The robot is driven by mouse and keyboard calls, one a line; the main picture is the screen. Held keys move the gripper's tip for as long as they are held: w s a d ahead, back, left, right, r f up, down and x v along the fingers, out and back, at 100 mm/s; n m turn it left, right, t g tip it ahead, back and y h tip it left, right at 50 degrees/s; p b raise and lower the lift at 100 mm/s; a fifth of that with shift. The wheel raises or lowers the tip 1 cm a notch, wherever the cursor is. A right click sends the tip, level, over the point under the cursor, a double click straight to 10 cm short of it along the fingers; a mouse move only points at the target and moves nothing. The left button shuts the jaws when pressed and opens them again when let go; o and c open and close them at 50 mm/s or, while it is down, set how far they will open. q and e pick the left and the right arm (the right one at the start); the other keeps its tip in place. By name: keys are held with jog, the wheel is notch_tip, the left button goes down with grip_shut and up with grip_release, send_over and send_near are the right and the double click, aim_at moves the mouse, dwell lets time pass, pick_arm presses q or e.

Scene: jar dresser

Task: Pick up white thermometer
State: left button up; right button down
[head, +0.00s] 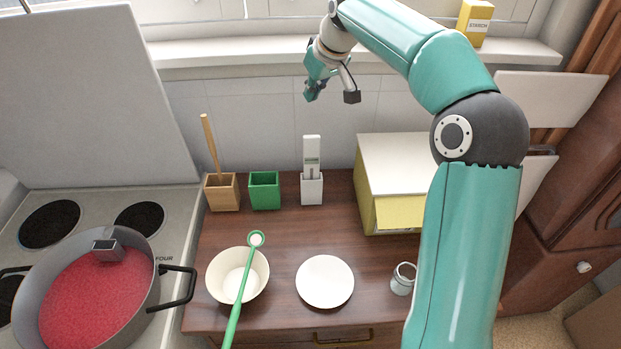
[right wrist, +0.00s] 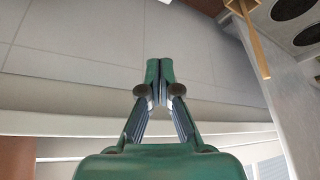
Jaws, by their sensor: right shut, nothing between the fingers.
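A white thermometer (head: 312,150) stands upright in a small white holder (head: 312,189) at the back of the wooden dresser top, in the head view. My right gripper (head: 309,97) hangs in the air above and behind it, near the wall, apart from it. In the right wrist view, its fingertips (right wrist: 160,68) meet, shut with nothing between them. The thermometer does not show in the right wrist view. My left gripper is not in view.
A green box (head: 264,191) and a wooden box (head: 221,193) with a wooden stick stand left of the holder. A white-and-yellow box (head: 397,214) stands right. In front are a bowl (head: 222,279) with a green ladle, a white plate (head: 325,282), a jar (head: 402,281), and a pot (head: 60,300) on the stove.

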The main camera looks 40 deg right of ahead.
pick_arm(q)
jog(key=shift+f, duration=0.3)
